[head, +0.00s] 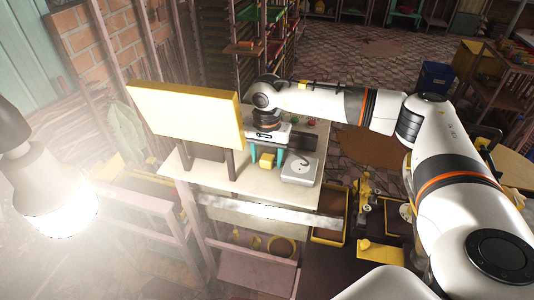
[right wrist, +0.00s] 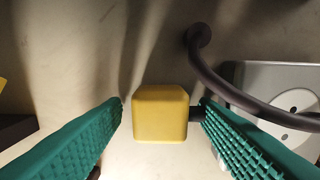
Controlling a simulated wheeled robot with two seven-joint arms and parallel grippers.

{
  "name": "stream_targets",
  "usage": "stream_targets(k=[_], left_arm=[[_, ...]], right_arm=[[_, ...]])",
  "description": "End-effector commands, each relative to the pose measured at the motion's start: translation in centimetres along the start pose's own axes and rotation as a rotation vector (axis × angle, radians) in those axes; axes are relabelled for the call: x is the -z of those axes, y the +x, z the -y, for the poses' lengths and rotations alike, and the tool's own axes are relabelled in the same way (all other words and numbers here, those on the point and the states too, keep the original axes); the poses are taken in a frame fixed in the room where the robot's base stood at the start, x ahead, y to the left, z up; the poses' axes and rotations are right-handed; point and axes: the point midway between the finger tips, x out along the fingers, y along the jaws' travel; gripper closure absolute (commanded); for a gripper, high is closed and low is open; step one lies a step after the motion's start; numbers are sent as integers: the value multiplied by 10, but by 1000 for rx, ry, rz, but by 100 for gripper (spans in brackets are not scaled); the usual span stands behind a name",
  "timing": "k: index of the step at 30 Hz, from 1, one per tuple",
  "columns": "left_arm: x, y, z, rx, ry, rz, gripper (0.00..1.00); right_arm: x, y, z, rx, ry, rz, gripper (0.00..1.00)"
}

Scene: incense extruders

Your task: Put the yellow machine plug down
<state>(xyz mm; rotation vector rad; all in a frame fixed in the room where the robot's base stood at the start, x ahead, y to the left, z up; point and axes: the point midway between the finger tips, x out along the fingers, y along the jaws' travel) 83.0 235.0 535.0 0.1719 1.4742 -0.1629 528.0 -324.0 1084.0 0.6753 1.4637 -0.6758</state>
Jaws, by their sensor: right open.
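The yellow machine plug (head: 266,160) sits on the pale tabletop (head: 202,171), and it also shows as a yellow block in the right wrist view (right wrist: 160,113). A dark prong or cable end sticks out of its right side in that view. My right gripper (head: 269,156) is open, with its teal ribbed fingers (right wrist: 161,112) on either side of the plug. The left finger is apart from it; the right finger is close to the dark end, and I cannot tell whether it touches. The socket box (head: 300,169) is to the plug's right, with a dark cable (right wrist: 245,95) curving over it. My left gripper is not in view.
A large yellow panel (head: 185,112) stands on dark posts on the table, left of my right gripper. A bright lamp (head: 50,195) hangs at the far left. Below the table's front are a yellow-rimmed tray (head: 329,240) and brass equipment (head: 368,200).

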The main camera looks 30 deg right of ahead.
Motion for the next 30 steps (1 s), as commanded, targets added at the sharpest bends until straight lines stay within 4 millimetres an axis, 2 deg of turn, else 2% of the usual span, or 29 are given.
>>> stream_targets(k=[6,8,12,18,21,25,30], left_arm=[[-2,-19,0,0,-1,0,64],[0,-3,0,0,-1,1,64],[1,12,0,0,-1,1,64],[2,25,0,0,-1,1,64],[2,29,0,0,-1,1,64],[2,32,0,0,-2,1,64],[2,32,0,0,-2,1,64]], right_arm=[[0,-20,0,0,0,1,46],[-1,-22,-1,-5,0,2,46],[0,-54,-1,-6,-2,3,46],[0,-98,-1,-5,-1,3,46],[0,-114,-1,-3,-1,2,46],[0,-128,-1,-2,-1,1,46],[0,-132,0,0,-1,0,46]])
